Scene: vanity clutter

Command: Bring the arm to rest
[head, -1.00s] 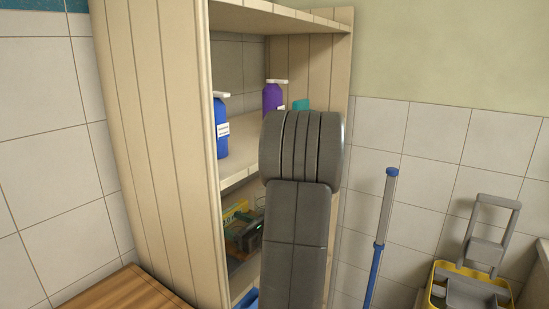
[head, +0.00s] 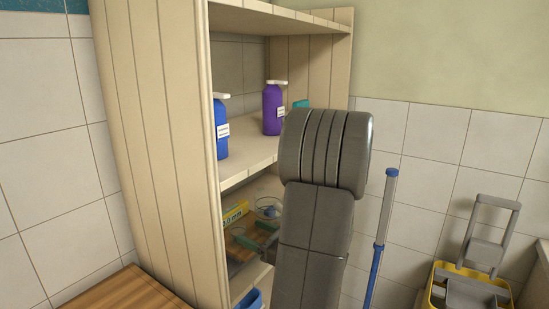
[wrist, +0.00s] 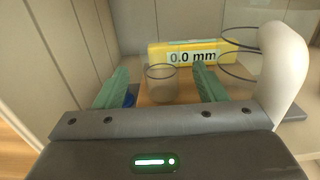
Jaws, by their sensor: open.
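My gripper is open in the wrist view (wrist: 161,72), its two green fingers spread apart. A small clear glass (wrist: 160,84) shows in the gap between them, farther in; I cannot tell whether it touches a finger. In the head view my grey arm stands before the right part of the shelf unit (head: 160,130).
A yellow box (wrist: 185,53) reading "0.0 mm" lies behind the glass. Larger clear glassware (wrist: 238,70) and a white rounded object (wrist: 285,70) are at right. Blue (head: 221,130) and purple (head: 272,110) bottles stand above. A blue-handled pole (head: 385,230) and yellow bucket (head: 437,290) are at right.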

